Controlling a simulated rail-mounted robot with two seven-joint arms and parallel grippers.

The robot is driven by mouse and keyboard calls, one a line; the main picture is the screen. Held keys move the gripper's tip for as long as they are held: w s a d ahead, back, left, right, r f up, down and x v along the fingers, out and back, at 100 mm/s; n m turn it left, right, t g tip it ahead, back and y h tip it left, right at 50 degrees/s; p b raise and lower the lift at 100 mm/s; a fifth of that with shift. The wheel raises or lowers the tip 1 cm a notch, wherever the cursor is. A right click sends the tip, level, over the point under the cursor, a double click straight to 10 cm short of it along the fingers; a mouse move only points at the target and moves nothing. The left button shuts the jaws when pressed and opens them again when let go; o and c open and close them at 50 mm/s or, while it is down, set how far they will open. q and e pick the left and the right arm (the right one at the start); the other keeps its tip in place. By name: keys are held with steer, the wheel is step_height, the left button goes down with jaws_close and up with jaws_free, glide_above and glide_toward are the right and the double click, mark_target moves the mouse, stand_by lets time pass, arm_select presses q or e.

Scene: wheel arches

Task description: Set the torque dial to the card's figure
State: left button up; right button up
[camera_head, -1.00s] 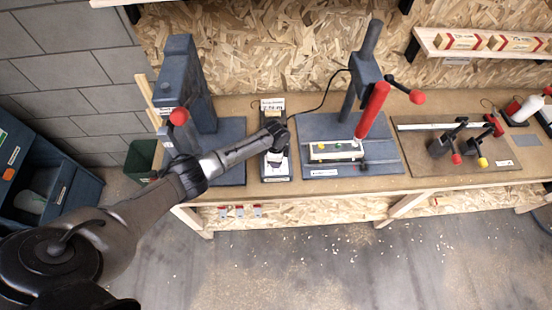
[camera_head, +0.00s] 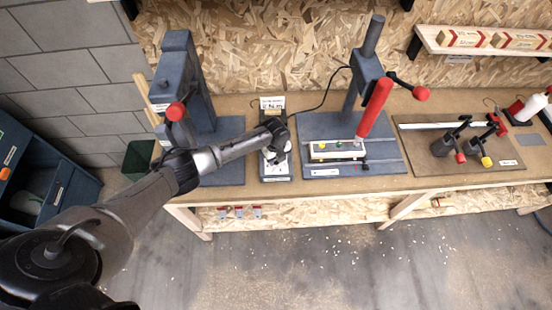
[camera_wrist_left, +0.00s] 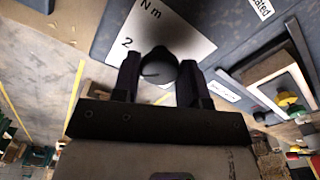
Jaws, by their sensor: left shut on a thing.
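The torque dial (camera_wrist_left: 158,70) is a dark round knob in the left wrist view. It stands over a white scale plate (camera_wrist_left: 172,28) marked "N m" and "2". My left gripper (camera_wrist_left: 158,66) is shut on the dial, one finger on each side. In the head view my left gripper (camera_head: 276,153) is over the narrow dark unit (camera_head: 277,173) on the bench and hides the dial there. The white card (camera_head: 272,103) stands behind that unit; its figure is too small to read surely. The dial's pointer setting cannot be read. My right gripper is not in view.
A dark press with a red knob (camera_head: 176,112) stands left of the unit. Another press with a red handle (camera_head: 375,108) stands to the right, with a small fixture (camera_head: 338,151) on its base. Toggle clamps (camera_head: 445,144) stand further right. The bench front edge (camera_head: 330,190) is clear.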

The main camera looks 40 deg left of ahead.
arm_select(q)
steer(key=m+b, duration=0.1)
steer(key=m, duration=0.4)
steer(key=shift+b, duration=0.35)
steer(key=shift+m, duration=0.6)
steer(key=o, duration=0.9)
steer(key=shift+r, duration=0.1)
step_height(320, 180, up, 14)
steer(key=shift+f+b, duration=0.2)
steer(key=shift+b, duration=0.25)
